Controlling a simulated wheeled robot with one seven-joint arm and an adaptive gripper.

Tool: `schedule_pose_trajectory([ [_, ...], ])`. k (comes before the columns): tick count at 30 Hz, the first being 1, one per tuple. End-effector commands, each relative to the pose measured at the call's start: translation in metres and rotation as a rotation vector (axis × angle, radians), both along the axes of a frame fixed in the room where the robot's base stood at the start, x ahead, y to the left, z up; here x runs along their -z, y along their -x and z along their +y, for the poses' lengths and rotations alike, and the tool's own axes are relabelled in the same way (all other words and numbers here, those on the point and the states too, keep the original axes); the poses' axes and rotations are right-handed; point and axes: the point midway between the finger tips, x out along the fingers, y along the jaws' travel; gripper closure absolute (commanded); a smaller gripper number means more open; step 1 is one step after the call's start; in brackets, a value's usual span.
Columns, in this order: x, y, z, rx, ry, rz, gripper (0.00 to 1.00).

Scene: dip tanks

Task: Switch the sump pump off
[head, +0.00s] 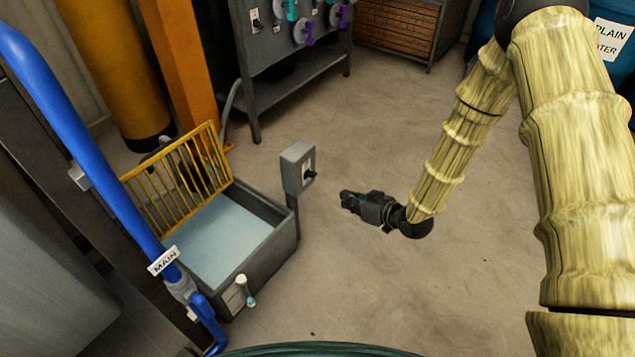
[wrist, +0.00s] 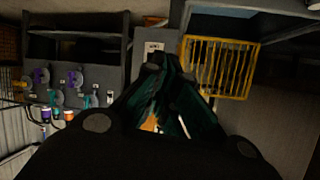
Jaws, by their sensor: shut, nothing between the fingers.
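A grey switch box (head: 293,169) stands on a short post beside the open sump. Its toggle switch (head: 308,172) is on the face toward my gripper; the lever position is too small to tell. My gripper (head: 345,197) is shut and empty, a short way right of the box and apart from it. In the wrist view the shut fingers (wrist: 155,62) point at the box (wrist: 143,50) and hide its lower part. The sump (head: 273,247) is a grey tank of pale water with a yellow grate (head: 190,175) raised at its back.
A blue pipe (head: 85,140) labelled MAIN runs down at the left, near the sump. An orange post (head: 180,65) and a panel with valve knobs (head: 275,60) stand behind. A small tap (head: 244,290) sits at the sump's front. The floor right of the box is clear.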

Motion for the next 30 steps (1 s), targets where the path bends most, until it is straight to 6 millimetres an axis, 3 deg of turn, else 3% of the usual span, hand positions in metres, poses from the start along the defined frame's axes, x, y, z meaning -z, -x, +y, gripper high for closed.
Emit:
schedule_pose_trajectory([
  [1, -0.006, -0.021, 0.006, -0.041, -0.025, -0.077, 1.00],
  [3, -0.025, -0.039, 0.014, -0.095, -0.054, -0.161, 1.00],
  [10, -0.063, -0.065, 0.025, -0.195, -0.101, -0.304, 1.00],
  [23, -0.066, -0.067, 0.027, -0.204, -0.104, -0.314, 1.00],
  [30, -0.060, -0.080, 0.047, -0.205, -0.104, -0.315, 1.00],
])
